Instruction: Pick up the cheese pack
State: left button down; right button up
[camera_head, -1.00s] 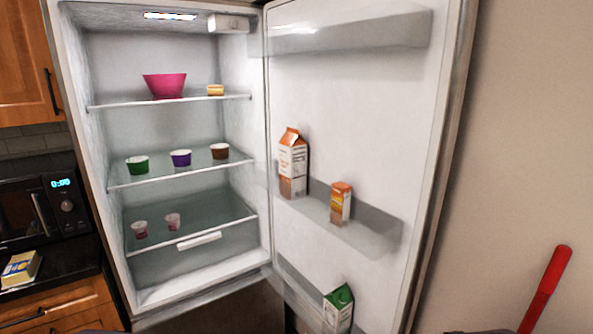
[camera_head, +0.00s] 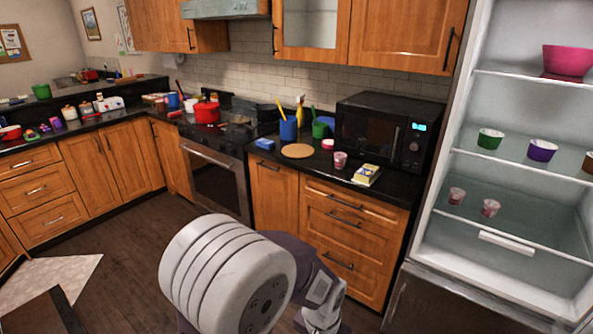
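A small yellow and white pack with a blue mark (camera_head: 366,175), which looks like the cheese pack, lies on the dark counter in front of the microwave, near the counter's front edge. Its label is too small to read. Nothing touches it from my side. A large pale rounded link of one of my arms fills the bottom middle, with smaller grey parts to its right. No gripper fingers show in the view.
A round wooden board (camera_head: 297,151) and blue sponge (camera_head: 265,144) lie further left. The open fridge (camera_head: 436,190) stands right.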

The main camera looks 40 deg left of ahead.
aim_at(366, 175)
jog(key=u, duration=0.7)
